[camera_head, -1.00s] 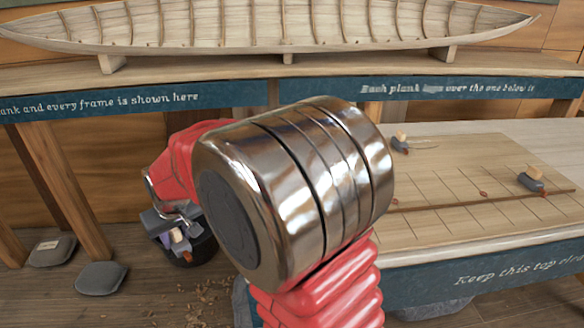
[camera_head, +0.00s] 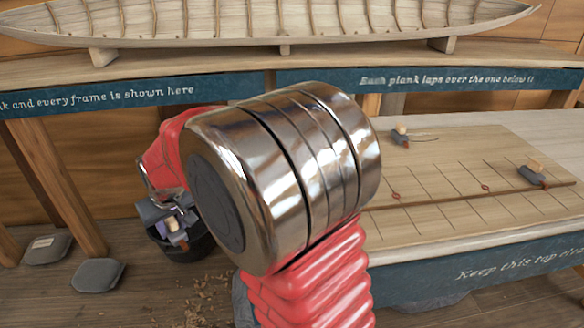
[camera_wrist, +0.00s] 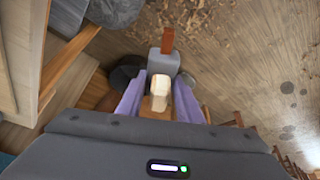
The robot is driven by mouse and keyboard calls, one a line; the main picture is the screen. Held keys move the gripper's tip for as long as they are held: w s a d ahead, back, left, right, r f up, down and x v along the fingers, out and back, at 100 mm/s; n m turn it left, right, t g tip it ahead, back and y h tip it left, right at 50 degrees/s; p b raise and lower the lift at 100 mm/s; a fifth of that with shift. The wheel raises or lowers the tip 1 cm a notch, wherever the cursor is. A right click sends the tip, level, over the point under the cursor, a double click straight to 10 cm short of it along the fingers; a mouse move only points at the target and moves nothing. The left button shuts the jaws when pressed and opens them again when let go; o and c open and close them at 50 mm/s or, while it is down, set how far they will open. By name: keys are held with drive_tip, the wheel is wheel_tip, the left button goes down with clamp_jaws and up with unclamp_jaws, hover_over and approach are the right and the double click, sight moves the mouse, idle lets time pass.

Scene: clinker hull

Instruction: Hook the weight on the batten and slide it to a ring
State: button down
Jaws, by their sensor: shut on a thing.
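My gripper (camera_head: 170,224) is low at the left in the head view, partly behind my red arm. In the wrist view its purple fingers (camera_wrist: 158,104) are shut on the cream knob of a weight (camera_wrist: 163,62). The weight has a grey body and a brown snout. The batten (camera_head: 460,199) is a thin brown strip along the board (camera_head: 430,165) at the right, well apart from my gripper. Its left part is hidden by my arm. Small red rings (camera_head: 486,187) show along it. Another weight (camera_head: 532,174) sits by its right end.
A further weight (camera_head: 401,136) lies at the board's back left with a thin line beside it. A boat hull (camera_head: 280,25) stands on a bench (camera_head: 230,68) behind. A dark bucket (camera_head: 190,250) is beyond the held weight. Grey pads (camera_head: 98,274) lie on the floor.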

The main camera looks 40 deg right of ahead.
drive_tip(key=s+d+r+m+h, duration=0.1)
drive_tip(key=s+d+r+m, duration=0.1)
drive_tip(key=d, duration=0.8)
drive_tip(key=s+d+r+m, duration=0.2)
drive_tip(key=s+d+r, duration=0.2)
drive_tip(key=d, duration=0.6)
drive_tip(key=s+d+r+m+h, duration=0.1)
drive_tip(key=s+d+r, duration=0.3)
drive_tip(key=d, duration=0.6)
drive_tip(key=shift+s+d+m+g+h, duration=0.35)
drive_tip(key=shift+s+m, duration=0.45)
drive_tip(key=shift+s, duration=0.15)
drive_tip(key=shift+f, duration=0.1)
drive_tip(key=shift+f, duration=3.65)
drive_tip(key=shift+a+f, duration=0.1)
drive_tip(key=shift+f, duration=0.4)
drive_tip(key=shift+s, duration=0.15)
drive_tip(key=shift+s+a, duration=0.4)
drive_tip(key=shift+s, duration=0.15)
drive_tip(key=shift+f, duration=0.15)
